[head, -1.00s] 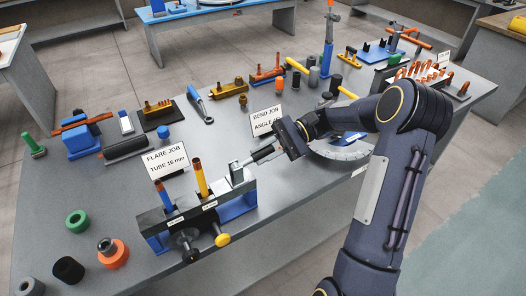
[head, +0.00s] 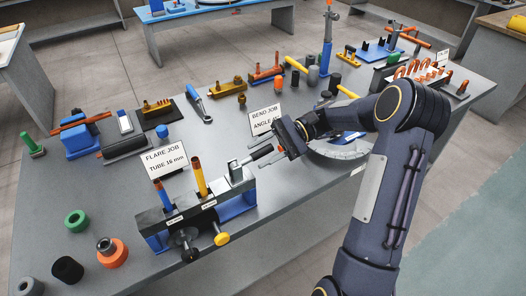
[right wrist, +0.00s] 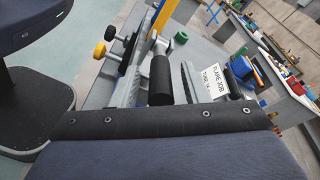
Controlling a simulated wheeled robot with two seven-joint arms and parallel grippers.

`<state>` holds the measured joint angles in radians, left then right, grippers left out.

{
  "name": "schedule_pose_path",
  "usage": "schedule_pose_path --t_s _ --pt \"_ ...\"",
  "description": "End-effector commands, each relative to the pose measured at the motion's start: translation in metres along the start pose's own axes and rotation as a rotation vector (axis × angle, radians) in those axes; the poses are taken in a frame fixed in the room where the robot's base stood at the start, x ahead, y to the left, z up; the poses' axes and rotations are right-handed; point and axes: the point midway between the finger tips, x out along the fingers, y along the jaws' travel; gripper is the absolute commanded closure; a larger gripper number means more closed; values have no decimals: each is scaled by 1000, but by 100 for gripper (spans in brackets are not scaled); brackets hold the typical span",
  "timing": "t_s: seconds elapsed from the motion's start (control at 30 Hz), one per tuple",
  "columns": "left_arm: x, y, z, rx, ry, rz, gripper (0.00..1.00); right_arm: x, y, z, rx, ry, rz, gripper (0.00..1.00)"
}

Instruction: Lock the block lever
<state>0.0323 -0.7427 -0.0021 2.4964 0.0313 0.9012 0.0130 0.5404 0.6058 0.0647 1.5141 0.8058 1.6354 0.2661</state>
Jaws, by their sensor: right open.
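The flaring block (head: 197,217) is a dark and blue clamp at the table's front, with a blue tube and a yellow tube standing in it. Its lever is a grey link with a black grip (head: 262,152) at the block's right end, sloping up to the right. My right gripper (head: 264,156) is open, its fingers on either side of the black grip. In the right wrist view the black grip (right wrist: 161,80) stands between the spread fingers, apart from the right one. The lever's base is partly hidden there. My left gripper is not in view.
The flare job sign (head: 163,161) stands behind the block and the bend job sign (head: 264,119) behind my right gripper. A round bending dial (head: 338,150) lies close right under my arm. Loose rings and an orange collar (head: 113,254) lie at left.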

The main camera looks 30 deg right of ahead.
Motion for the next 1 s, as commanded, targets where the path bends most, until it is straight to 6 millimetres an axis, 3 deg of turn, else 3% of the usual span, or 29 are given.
schedule_pose_path --t_s 0.5,1.0 --pt "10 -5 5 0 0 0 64 -71 1 -2 0 2 -1 59" --pt "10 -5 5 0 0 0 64 -77 0 0 1 0 -1 59"
